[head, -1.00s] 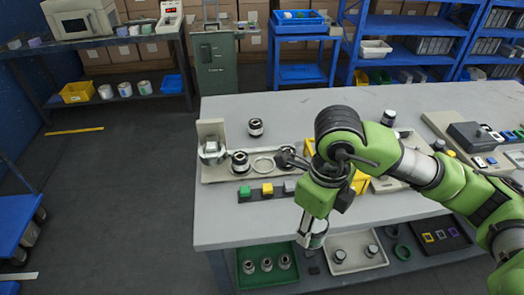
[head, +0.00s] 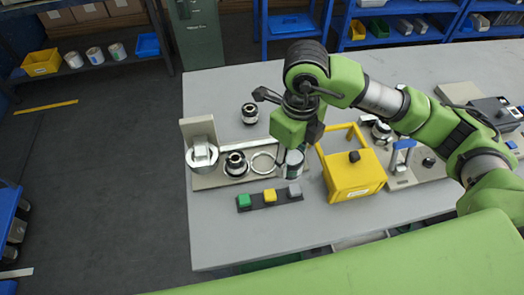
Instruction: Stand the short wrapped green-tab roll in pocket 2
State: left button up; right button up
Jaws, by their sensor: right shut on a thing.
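My right gripper (head: 292,146) points down at the right end of the pale pocket tray (head: 222,182). It is shut on a short roll (head: 295,164) with a pale wrap, held upright just right of the empty ring pocket (head: 263,163). No green tab can be made out on it, and the gripper hides its top. I cannot tell whether its base touches anything. A black-and-white roll (head: 236,165) stands in the pocket left of the empty ring. My left gripper is out of view.
A metal cylinder with a block (head: 202,156) is at the tray's left end. A dark strip with green, yellow and grey buttons (head: 270,198) lies in front. Another roll (head: 250,113) stands behind. A yellow box (head: 354,180) is close to the right. The front left tabletop is clear.

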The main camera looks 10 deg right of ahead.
jog(key=w+a+f+p, duration=0.1)
jog(key=w+f, duration=0.1)
jog(key=w, duration=0.1)
jog(key=w+a+f+p, duration=0.1)
jog(key=w+f, duration=0.2)
jog(key=w+a+f+p, duration=0.1)
jog(key=w+a+f, duration=0.1)
jog(key=w, duration=0.1)
jog(key=shift+w+f, duration=0.2)
jog(key=shift+w, duration=0.05)
jog(key=shift+w+a+f, duration=0.15)
jog(key=shift+w+f, duration=0.2)
jog(key=shift+f, duration=0.1)
notch_tip(320, 180, down, 3)
jog(key=shift+w+p, duration=0.1)
jog(key=shift+p, duration=0.45)
jog(key=shift+f, duration=0.2)
jog(key=shift+f, duration=0.1)
